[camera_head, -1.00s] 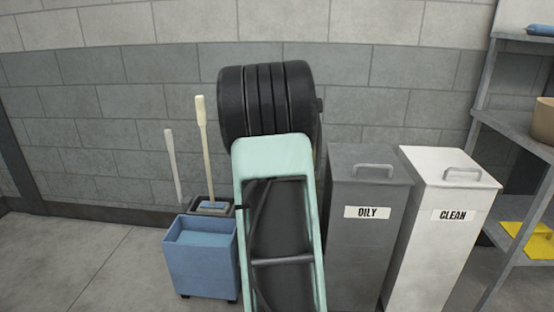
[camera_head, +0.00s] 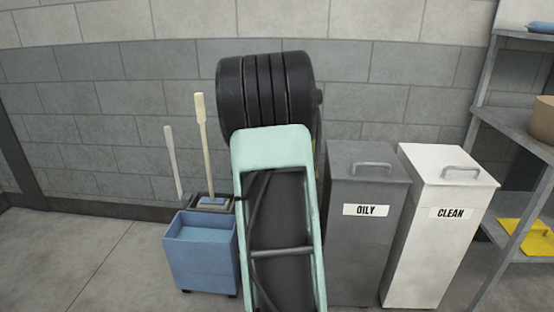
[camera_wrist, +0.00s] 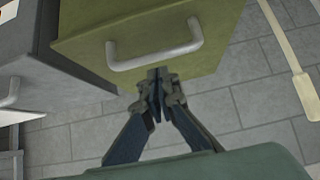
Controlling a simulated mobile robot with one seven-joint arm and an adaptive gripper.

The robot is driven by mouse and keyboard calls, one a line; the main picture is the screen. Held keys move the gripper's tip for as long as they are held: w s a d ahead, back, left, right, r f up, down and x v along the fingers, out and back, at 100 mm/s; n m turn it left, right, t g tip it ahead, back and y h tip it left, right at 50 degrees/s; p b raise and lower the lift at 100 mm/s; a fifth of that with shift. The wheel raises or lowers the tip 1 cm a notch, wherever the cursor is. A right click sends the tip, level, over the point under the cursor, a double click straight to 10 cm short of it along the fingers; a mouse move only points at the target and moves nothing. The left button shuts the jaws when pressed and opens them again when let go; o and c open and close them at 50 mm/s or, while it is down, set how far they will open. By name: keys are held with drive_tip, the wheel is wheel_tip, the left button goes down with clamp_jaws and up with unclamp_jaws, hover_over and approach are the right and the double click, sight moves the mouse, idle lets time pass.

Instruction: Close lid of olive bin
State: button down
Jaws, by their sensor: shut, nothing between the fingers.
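The olive bin's lid (camera_wrist: 225,35) fills the upper middle of the wrist view and carries a light grey bar handle (camera_wrist: 155,55). My gripper (camera_wrist: 158,74) is shut and empty, with its fingertips right beside the middle of this handle. I cannot tell whether the tips touch the handle or the lid. How far the lid stands open is not clear from this view. In the head view my arm hides nearly all of the olive bin, and my gripper does not show.
A grey bin marked OILY (camera_head: 365,235) and a white bin marked CLEAN (camera_head: 435,240) stand at the right. A blue mop bucket (camera_head: 200,262) and two long handles are at the left. Shelving (camera_head: 505,140) is at the far right. Floor is free at the left.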

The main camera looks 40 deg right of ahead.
drive_tip(key=s+a, duration=0.6)
drive_tip(key=a, duration=0.1)
drive_tip(key=shift+s+a, duration=0.15)
drive_tip(key=shift+s, duration=0.05)
